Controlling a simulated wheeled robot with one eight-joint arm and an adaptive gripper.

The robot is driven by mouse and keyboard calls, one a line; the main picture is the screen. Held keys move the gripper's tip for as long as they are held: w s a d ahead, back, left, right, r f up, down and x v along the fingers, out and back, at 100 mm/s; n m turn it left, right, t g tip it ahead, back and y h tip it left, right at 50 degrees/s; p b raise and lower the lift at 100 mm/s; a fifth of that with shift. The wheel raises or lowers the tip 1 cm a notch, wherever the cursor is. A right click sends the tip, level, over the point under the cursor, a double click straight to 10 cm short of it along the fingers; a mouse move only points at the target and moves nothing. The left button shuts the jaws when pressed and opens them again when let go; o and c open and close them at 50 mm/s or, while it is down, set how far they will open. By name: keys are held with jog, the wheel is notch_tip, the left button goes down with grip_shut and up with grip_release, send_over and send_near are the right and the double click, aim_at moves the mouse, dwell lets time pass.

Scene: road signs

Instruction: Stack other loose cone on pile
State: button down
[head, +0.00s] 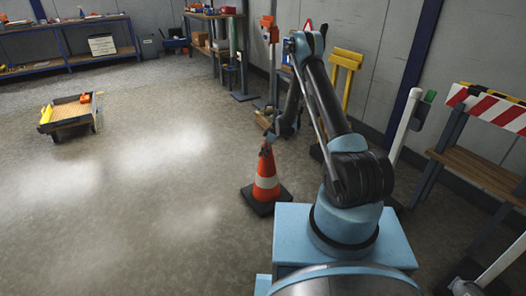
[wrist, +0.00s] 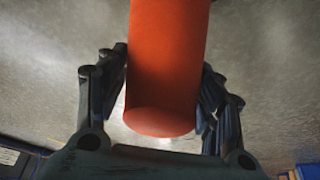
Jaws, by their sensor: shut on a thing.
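An orange cone (head: 266,180) with a white band and a dark square base stands upright on the floor in the head view, left of my arm's base. My gripper (head: 267,148) is at its top. In the wrist view the orange upper part of the cone (wrist: 166,65) lies between the two dark fingers of my gripper (wrist: 163,95), which are shut on it from both sides. The cone's base is out of the wrist view. I cannot tell whether the base touches the floor or sits just above it. I cannot make out a pile of cones.
A blue-framed workbench (head: 70,60) is at the back left. A red-and-white barrier board (head: 490,108) and a wooden bench (head: 478,168) are at the right. The floor left of the cone is clear.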

jog(key=shift+c, duration=2.3)
grip_release()
jog(key=shift+f, duration=0.1)
